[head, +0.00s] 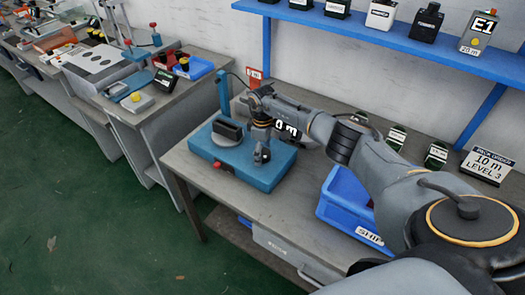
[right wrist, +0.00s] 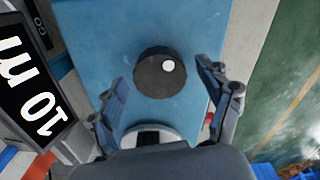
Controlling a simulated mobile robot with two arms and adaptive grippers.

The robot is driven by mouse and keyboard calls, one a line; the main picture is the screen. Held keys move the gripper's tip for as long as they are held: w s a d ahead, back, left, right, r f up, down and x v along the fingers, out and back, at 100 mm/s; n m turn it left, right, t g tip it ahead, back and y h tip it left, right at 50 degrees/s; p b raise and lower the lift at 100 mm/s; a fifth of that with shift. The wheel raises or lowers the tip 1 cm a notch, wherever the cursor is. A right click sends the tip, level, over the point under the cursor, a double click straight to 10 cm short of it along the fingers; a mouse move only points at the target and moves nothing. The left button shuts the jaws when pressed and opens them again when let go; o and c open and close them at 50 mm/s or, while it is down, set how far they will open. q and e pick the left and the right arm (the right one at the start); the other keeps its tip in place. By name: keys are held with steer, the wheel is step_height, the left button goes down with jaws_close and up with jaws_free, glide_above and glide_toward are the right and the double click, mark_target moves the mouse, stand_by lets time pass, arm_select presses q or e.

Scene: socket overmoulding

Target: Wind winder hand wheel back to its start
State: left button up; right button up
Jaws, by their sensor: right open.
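The winder (head: 275,172) is a blue box on the bench with a blue post at its back. On its top stands a black block on a pale round disc (head: 226,137). The hand wheel (right wrist: 153,78) is a dark round knob with a white spot near its upper right edge, seen in the right wrist view. My right gripper (head: 262,150) points down over the right part of the winder top. In the right wrist view the gripper (right wrist: 161,72) is open, one finger on each side of the wheel, with gaps showing. In the head view the gripper largely hides the wheel.
A blue bin (head: 345,205) stands right of the winder, beneath my right arm. A display reading 10 m (right wrist: 32,95) stands close beside the winder. A sign (head: 487,165) reads 10 m, level 3. A blue shelf (head: 400,45) spans the wall above. Bench left of the winder is clear.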

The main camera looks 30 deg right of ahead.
steer(key=c, duration=1.2)
steer(key=shift+o, duration=0.2)
steer(key=shift+n, duration=0.3)
